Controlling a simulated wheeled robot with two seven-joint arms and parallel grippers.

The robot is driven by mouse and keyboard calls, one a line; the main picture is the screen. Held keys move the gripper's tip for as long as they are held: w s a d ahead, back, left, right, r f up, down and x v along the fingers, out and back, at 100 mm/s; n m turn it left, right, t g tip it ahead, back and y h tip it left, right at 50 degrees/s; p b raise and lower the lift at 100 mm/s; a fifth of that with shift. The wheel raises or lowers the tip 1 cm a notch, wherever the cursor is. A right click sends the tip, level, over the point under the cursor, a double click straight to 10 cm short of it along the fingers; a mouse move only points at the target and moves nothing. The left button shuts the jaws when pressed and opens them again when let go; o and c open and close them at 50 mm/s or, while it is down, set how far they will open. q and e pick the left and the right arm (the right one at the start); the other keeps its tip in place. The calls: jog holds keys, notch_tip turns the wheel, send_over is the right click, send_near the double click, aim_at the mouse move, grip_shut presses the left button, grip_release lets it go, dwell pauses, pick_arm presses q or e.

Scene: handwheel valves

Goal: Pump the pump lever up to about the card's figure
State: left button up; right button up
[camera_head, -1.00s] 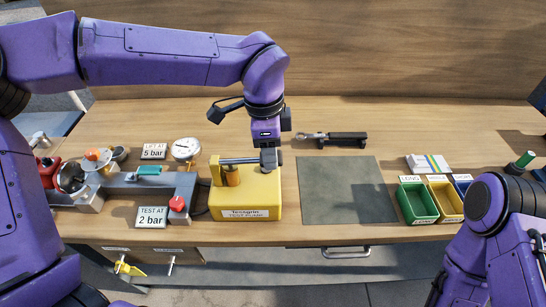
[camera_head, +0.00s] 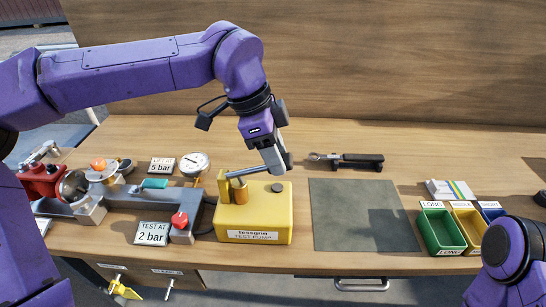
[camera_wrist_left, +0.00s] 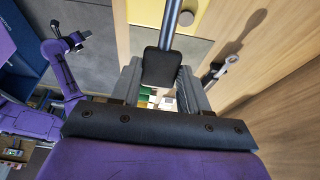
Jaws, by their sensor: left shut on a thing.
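The yellow test pump (camera_head: 252,222) stands on the bench, labelled "Tessgrin TEST PUMP". Its grey lever (camera_head: 248,171) slopes up to the right, its right end raised above the pump body. My left gripper (camera_head: 277,164) is shut on the lever's end; the left wrist view shows the black lever grip (camera_wrist_left: 161,66) between the fingers. A white card (camera_head: 152,233) reads "TEST AT 2 bar"; another card (camera_head: 162,166) behind reads 5 bar. A round white gauge (camera_head: 194,164) stands left of the pump; its reading is too small to tell. My right gripper is not in view.
Left of the pump is a grey fixture with a red knob (camera_head: 180,220). A dark mat (camera_head: 355,214) lies to the right, with a black-handled tool (camera_head: 346,160) behind it. Green (camera_head: 441,229) and yellow bins and a striped pad (camera_head: 449,190) are further right.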

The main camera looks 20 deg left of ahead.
pick_arm(q)
jog(key=o, duration=0.9)
jog(key=shift+a+r, duration=0.1)
jog(key=shift+a, duration=0.05)
jog(key=shift+o, duration=0.2)
jog(key=shift+r, duration=0.25)
notch_tip(320, 180, up, 7)
jog(key=p, duration=0.4)
jog(key=shift+f, duration=0.2)
jog(key=shift+f, duration=0.15)
